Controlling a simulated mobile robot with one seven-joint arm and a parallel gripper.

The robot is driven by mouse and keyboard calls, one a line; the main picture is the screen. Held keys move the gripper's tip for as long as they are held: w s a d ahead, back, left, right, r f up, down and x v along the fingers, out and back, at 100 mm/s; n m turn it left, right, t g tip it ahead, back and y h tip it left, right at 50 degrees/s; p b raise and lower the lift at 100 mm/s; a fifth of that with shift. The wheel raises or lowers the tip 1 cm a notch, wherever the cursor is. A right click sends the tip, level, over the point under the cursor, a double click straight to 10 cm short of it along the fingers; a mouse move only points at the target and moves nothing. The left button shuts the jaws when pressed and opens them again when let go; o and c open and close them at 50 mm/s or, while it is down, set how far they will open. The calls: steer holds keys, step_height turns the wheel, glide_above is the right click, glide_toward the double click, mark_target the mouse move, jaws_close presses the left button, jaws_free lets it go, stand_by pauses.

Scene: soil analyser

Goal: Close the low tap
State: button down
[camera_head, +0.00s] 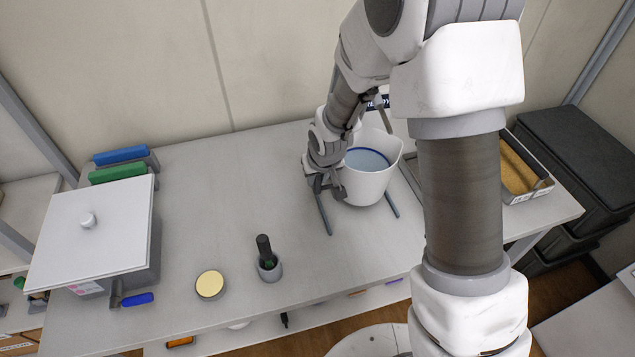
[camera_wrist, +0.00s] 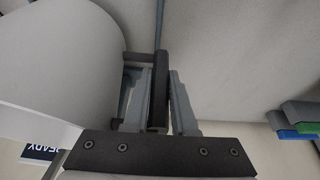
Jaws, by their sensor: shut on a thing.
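A white container (camera_head: 368,187) with pale blue liquid inside and a blue line near its top stands on a grey-legged stand at the back of the bench. In the wrist view its pale wall (camera_wrist: 60,60) fills the upper left. Low at its side is a dark upright bar, which looks like the tap's lever (camera_wrist: 160,80). My gripper (camera_head: 326,188) is beside the container's left side in the head view. In the wrist view its two grey fingers (camera_wrist: 157,100) are shut around the dark bar. The tap's spout is hidden.
A white-lidded box (camera_head: 95,230) stands at the left, with a blue block (camera_head: 121,154) and a green block (camera_head: 118,172) behind it. A yellow-topped disc (camera_head: 210,284) and a dark-handled tool in a cup (camera_head: 268,262) sit near the front. The bench's middle is clear.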

steer(key=s+d+b, duration=0.3)
steer(key=s, duration=0.8)
steer(key=shift+s+d, duration=0.15)
steer(key=shift+s, duration=0.1)
steer(key=shift+f+b, duration=0.1)
steer(key=shift+b, duration=0.45)
